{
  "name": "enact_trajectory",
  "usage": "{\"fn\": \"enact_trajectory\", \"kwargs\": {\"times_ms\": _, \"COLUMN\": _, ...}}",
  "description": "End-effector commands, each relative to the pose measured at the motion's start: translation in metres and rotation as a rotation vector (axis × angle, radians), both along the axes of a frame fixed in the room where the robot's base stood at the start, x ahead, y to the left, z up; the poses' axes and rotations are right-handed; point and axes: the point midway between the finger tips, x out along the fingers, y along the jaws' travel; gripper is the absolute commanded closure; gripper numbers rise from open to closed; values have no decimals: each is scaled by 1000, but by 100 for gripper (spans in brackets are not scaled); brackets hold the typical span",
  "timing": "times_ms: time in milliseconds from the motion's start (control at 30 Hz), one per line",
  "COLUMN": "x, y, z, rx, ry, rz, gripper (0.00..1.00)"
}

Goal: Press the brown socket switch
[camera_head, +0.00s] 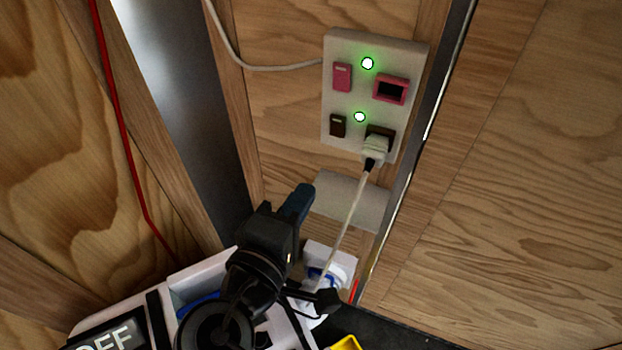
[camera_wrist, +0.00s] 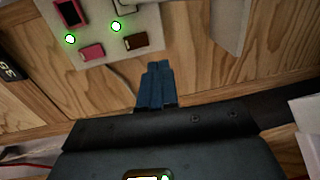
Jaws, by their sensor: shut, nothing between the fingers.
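The brown socket switch (camera_head: 338,125) is a small dark rocker at the lower left of a pale wall panel (camera_head: 350,50). It also shows in the wrist view (camera_wrist: 136,41). A green light (camera_head: 359,117) glows beside it. The brown socket (camera_head: 380,132) to its right holds a white plug (camera_head: 375,148) with a white cable. My gripper (camera_head: 303,193) has its blue fingers together and empty, below and left of the panel in the head view. In the wrist view the fingertips (camera_wrist: 157,66) are just below the brown switch in the picture, with no contact visible.
A pink switch (camera_head: 342,77) and a pink socket (camera_head: 390,89) are above, with another green light (camera_head: 367,63). A pale box (camera_head: 350,200) is under the panel, with the white cable running past it. A metal strip (camera_head: 430,120) stands right of the panel.

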Motion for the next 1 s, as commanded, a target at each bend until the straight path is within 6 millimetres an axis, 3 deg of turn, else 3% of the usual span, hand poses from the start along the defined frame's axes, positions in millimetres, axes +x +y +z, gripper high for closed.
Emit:
{"fn": "enact_trajectory", "kwargs": {"times_ms": 233, "x": -23, "y": 9, "z": -3, "rx": 0, "ry": 0, "rz": 1, "gripper": 100}}
{"fn": "enact_trajectory", "kwargs": {"times_ms": 833, "x": -25, "y": 9, "z": -3, "rx": 0, "ry": 0, "rz": 0, "gripper": 100}}
{"fn": "enact_trajectory", "kwargs": {"times_ms": 1000, "x": -27, "y": -6, "z": -25, "rx": 21, "ry": 40, "rz": 25, "gripper": 100}}
